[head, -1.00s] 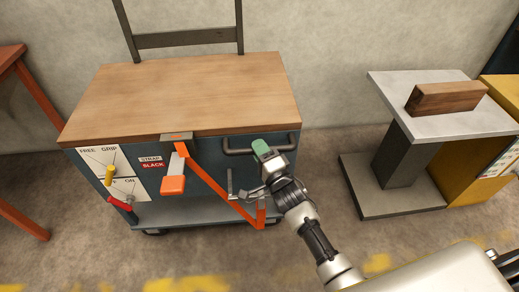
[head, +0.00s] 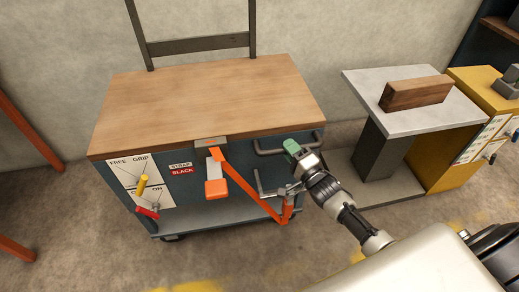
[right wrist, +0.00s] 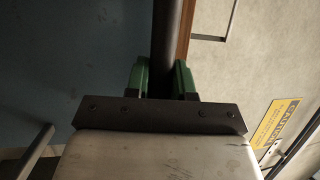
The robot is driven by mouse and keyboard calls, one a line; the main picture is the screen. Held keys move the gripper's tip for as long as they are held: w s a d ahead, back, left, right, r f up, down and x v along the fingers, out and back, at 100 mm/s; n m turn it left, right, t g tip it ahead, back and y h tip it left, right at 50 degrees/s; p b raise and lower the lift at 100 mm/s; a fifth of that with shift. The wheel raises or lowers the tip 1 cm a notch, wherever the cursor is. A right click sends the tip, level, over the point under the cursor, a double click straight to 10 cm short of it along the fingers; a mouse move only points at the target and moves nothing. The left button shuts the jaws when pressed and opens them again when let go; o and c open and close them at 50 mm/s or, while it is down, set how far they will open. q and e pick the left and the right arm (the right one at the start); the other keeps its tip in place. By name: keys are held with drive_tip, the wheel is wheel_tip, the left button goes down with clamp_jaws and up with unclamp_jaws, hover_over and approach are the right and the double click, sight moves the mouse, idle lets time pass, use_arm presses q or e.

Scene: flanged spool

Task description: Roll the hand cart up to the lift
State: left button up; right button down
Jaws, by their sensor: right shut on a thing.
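The hand cart has a brown wooden top (head: 210,95), a blue body and a dark upright frame (head: 200,43) at its back. My right gripper (head: 291,147) is shut around the dark bar handle (head: 268,151) on the cart's front right. In the right wrist view, the green fingers (right wrist: 160,78) stand on both sides of the bar (right wrist: 167,35). To the cart's right is a grey stand (head: 375,118) with a flat top, column and low base; it may be the lift. A narrow gap separates it from the cart. My left gripper is out of view.
A wooden block (head: 415,94) lies on the grey stand. A yellow cabinet (head: 452,135) is right of it. An orange strap (head: 250,188) hangs at the cart's front beside a SLACK sign (head: 182,171). Yellow (head: 142,184) and red (head: 147,212) levers sit at left. The wall is close behind.

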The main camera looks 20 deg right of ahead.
sight(313, 145)
drive_tip(key=d, duration=0.5)
drive_tip(key=s+d, duration=0.1)
drive_tip(key=d, duration=0.1)
drive_tip(key=shift+s+d, duration=0.1)
drive_tip(key=shift+d, duration=0.05)
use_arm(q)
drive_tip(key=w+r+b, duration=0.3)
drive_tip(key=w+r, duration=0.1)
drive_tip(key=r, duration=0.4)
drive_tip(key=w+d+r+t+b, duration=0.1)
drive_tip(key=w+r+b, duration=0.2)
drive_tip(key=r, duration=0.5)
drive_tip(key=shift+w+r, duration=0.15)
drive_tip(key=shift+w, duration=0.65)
use_arm(e)
drive_tip(key=s+d, duration=0.3)
drive_tip(key=d, duration=1.5)
drive_tip(key=shift+s+d, duration=0.15)
drive_tip(key=shift+d, duration=0.1)
drive_tip(key=shift+r, duration=0.1)
drive_tip(key=c, duration=1.4)
unclamp_jaws()
drive_tip(key=o, duration=0.4)
drive_tip(key=shift+s+d, duration=0.1)
drive_tip(key=shift+d, duration=0.05)
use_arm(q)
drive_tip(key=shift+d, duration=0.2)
